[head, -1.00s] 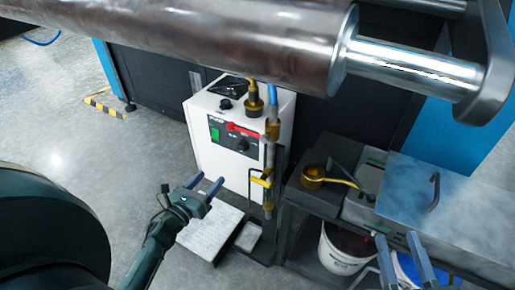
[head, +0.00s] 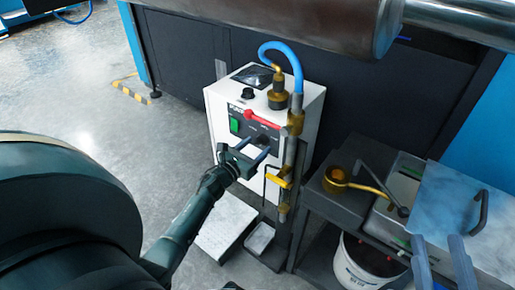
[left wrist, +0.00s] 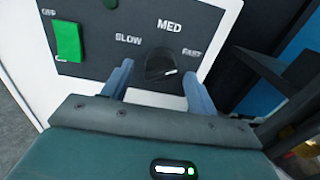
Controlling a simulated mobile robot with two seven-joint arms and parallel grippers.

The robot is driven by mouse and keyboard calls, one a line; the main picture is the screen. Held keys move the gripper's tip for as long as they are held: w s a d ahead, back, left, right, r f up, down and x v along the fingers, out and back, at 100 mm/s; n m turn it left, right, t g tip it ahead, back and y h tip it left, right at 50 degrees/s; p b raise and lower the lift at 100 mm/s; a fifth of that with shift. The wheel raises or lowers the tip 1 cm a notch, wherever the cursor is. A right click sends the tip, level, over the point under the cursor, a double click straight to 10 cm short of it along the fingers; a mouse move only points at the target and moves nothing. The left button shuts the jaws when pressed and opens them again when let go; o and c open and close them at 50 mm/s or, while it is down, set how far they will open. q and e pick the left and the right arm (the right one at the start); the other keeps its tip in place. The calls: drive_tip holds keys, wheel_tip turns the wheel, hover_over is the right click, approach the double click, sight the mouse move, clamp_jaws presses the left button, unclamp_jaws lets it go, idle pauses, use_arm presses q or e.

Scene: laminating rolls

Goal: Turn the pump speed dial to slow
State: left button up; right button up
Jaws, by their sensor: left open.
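The pump speed dial (left wrist: 160,63) is a black knob on the dark panel, with SLOW to its left, MED above and FAST to its right. Its white mark sits at the lower right of the knob, towards the FAST side. My left gripper (left wrist: 160,84) is open, its two fingers apart to the left and right of the dial; I cannot tell whether they touch it. In the head view my left gripper (head: 256,149) is in front of the white pump box (head: 222,155), and the dial is hard to make out there. My right gripper (head: 441,250) is open and empty at the lower right.
A green switch (left wrist: 68,40) is left of the dial. A red lever (head: 262,120) and a vertical pipe with a yellow valve (head: 282,178) stand close right of my left gripper. A bench with a brass ladle (head: 337,178) is to the right. A large roller (head: 300,20) hangs above.

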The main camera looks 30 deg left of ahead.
use_arm(q)
drive_tip(key=shift+w+d, duration=0.1)
drive_tip(key=shift+w, duration=0.6)
drive_tip(key=shift+c, duration=0.5)
drive_tip(key=c, duration=0.9)
